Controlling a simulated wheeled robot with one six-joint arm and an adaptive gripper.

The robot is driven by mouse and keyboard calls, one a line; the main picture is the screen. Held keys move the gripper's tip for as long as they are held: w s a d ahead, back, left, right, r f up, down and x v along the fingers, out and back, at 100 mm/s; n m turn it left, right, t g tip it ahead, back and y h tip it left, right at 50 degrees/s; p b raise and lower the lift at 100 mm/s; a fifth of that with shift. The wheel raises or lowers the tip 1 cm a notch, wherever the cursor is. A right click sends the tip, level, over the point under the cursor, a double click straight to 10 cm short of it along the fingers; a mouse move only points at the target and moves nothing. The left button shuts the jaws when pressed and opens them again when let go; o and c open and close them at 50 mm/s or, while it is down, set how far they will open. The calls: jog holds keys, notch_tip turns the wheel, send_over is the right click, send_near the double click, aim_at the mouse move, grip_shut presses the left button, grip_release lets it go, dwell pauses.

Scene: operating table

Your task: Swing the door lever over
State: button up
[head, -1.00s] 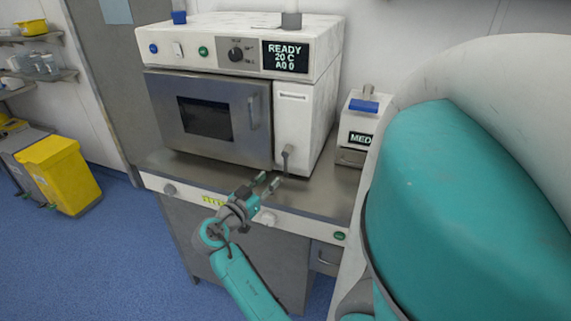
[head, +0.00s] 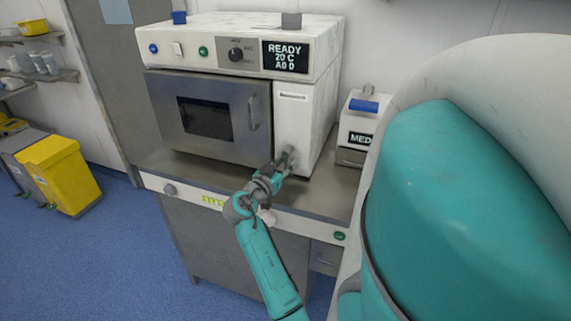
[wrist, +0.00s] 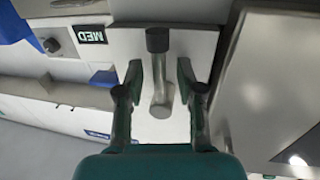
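The door lever (wrist: 161,75) is a metal bar with a dark knob end, on the white panel right of the oven door. In the wrist view it lies between the two fingers of my gripper (wrist: 160,82), with a visible gap on each side. In the head view my gripper (head: 284,162) is at the lever, on the lower part of the white panel (head: 294,125), and largely hides it. The steel door (head: 208,115) with its dark window and vertical handle is closed. The display above reads READY 20 C.
A small white device (head: 355,128) marked MED with a blue top stands right of the oven. The steel counter (head: 240,188) in front of the oven is clear. A yellow bin (head: 63,175) stands on the floor at left.

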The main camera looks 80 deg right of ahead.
aim_at(279, 149)
grip_shut()
dwell(0.3)
jog(key=m, duration=0.2)
jog(key=w+m, duration=0.1)
jog(key=m, duration=0.1)
jog(key=shift+w+d+r+y, duration=0.15)
jog(key=shift+w+r+y, duration=0.05)
jog(key=shift+y, duration=0.1)
jog(key=m, duration=0.2)
jog(key=w+r+m+t, duration=0.1)
jog(key=m, duration=0.2)
jog(key=m+t, duration=0.1)
jog(key=m, duration=0.1)
jog(key=shift+w+d+r+y, duration=0.15)
jog(key=shift+w+r+y, duration=0.15)
jog(key=shift+w+r, duration=0.05)
jog(key=shift+w+r+m+t, duration=0.1)
jog(key=shift+r+m+t, duration=0.2)
jog(key=shift+m, duration=0.5)
jog(key=shift+w+r+m+t, duration=0.1)
jog(key=shift+r+m+t, duration=0.15)
jog(key=shift+m, duration=0.55)
